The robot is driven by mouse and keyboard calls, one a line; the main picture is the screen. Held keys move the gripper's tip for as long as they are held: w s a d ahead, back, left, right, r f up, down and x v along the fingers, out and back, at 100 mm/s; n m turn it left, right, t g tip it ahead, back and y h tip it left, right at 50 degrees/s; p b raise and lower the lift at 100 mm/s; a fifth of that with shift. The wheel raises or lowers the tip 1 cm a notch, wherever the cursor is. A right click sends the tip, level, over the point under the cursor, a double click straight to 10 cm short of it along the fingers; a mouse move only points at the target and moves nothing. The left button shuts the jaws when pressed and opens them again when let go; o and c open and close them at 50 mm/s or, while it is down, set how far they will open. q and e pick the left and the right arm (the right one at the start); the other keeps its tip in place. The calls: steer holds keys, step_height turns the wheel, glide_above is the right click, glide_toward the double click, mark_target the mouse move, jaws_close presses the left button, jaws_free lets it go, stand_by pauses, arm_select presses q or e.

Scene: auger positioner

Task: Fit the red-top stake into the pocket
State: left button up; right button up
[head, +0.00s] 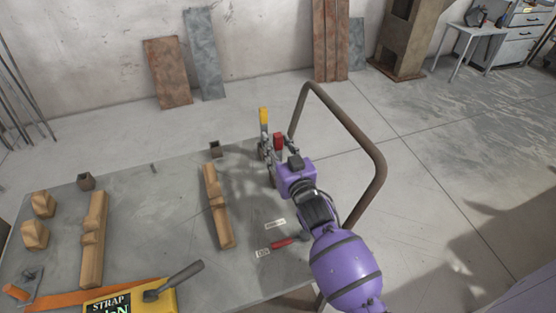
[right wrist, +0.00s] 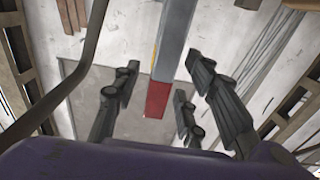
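The red-top stake (head: 279,141) is at the far right corner of the table, just beyond my right gripper (head: 270,152). In the right wrist view its red end (right wrist: 158,98) and grey shaft (right wrist: 175,45) show between the fingers, with gaps on both sides. The right gripper (right wrist: 165,100) looks open, and I see no firm contact. A yellow-top stake (head: 264,118) stands upright just behind and left of the red one. My left gripper is out of view.
A bent brown tube frame (head: 345,120) rises close to the right of my right arm. Notched wooden bars (head: 217,205) (head: 93,240), wood blocks (head: 43,204), a yellow strap tool (head: 150,297) and a red-handled tool (head: 283,244) lie on the grey table (head: 150,215).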

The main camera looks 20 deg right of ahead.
steer(key=shift+c, duration=0.5)
jaws_close()
steer(key=shift+r, duration=0.15)
